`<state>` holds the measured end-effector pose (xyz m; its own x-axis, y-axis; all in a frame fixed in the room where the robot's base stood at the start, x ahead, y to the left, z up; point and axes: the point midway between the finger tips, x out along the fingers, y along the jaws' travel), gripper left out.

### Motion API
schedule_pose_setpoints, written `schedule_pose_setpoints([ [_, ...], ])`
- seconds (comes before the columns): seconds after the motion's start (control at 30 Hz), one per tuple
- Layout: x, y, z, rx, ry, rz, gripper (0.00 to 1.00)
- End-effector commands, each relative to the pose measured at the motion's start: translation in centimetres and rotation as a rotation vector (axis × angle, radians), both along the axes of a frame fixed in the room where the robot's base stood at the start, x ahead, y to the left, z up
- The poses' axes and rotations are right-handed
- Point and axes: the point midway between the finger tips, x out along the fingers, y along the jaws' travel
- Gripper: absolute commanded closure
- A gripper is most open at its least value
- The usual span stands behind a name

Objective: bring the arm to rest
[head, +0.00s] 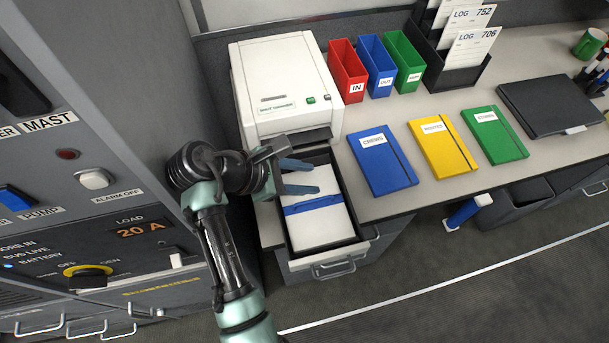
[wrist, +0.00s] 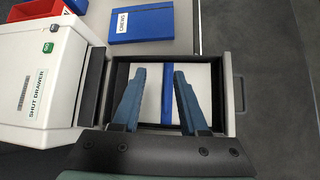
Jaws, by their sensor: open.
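My gripper (head: 303,177) is open, with its two blue fingers apart over the open drawer (head: 367,243) below the white printer. In the wrist view my gripper (wrist: 158,72) spans part of a white paper stack with a blue band (wrist: 167,85) around it. The white stack (head: 322,223) lies inside the drawer, and its blue band (head: 316,205) shows in the head view. Nothing is held between the fingers. I cannot tell exactly how high the fingertips are above the stack.
The white printer (head: 283,80) stands behind the drawer. Blue (head: 381,165), yellow (head: 442,148) and green (head: 494,136) notebooks lie on the counter to the right. A grey switch panel (head: 75,190) stands close on the left.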

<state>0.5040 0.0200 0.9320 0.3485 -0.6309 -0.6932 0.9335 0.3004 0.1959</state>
Motion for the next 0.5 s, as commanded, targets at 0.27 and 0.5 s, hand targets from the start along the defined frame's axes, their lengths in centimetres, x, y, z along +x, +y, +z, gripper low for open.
schedule_pose_setpoints([
  [0.27, 0.0, 0.0, 0.0, 0.000, 0.000, 0.000, 0.57],
  [0.5, 1.9, 0.3, 2.0, 0.091, -0.129, -0.026, 0.57],
])
